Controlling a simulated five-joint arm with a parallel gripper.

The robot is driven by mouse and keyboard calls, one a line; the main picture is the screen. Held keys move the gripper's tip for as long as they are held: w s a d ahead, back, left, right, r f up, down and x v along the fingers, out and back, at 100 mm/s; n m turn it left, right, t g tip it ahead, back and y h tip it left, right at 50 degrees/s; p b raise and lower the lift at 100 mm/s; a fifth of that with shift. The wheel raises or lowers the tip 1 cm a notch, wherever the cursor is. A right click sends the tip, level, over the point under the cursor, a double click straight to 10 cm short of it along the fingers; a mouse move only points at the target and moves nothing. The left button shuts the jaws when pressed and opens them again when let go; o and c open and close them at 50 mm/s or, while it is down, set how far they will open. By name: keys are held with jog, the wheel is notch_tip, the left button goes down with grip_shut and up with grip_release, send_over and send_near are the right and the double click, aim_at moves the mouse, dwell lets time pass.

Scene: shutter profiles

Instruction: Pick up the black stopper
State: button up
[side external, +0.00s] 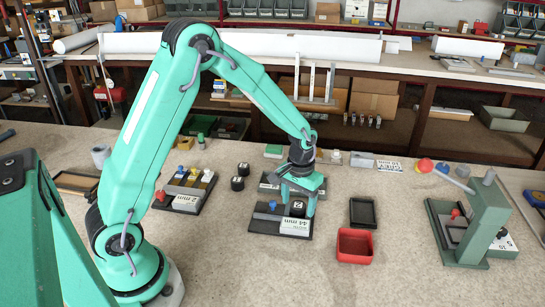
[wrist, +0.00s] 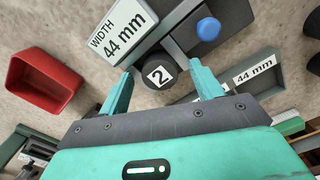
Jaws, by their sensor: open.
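A black stopper (side external: 297,208) with a white "2" label stands at the gauge block marked 44 mm (side external: 262,222). In the wrist view the black stopper (wrist: 158,72) sits between my fingertips. My gripper (side external: 298,203) is open and points down over it, one finger on each side. In the wrist view my gripper (wrist: 161,78) shows a gap at the stopper, and I cannot tell whether either finger touches it. Two other black stoppers, a nearer one (side external: 237,184) and a farther one (side external: 243,169), stand apart on the table to the left.
A blue knob (side external: 272,205) stands on the 44 mm block, close to the gripper. A red bin (side external: 355,247) and a black tray (side external: 363,212) lie to the right. A 2 mm block (side external: 187,190) is at left, a green press (side external: 475,225) at right. The front table is clear.

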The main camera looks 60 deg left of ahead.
aim_at(299, 207)
dwell(0.5)
jog(key=c, duration=1.2)
jog(key=shift+o, duration=0.2)
jog(key=shift+r, duration=0.1)
jog(key=shift+r, duration=0.6)
jog(key=r, duration=0.3)
jog(key=shift+s+d+r, duration=0.1)
jog(key=shift+s+d, duration=0.05)
jog(key=shift+d, duration=0.25)
jog(key=s+d+r, duration=0.5)
jog(key=d+r, duration=0.1)
jog(key=d, duration=0.3)
jog(key=shift+s+d+r, duration=0.15)
jog(key=shift+s, duration=0.05)
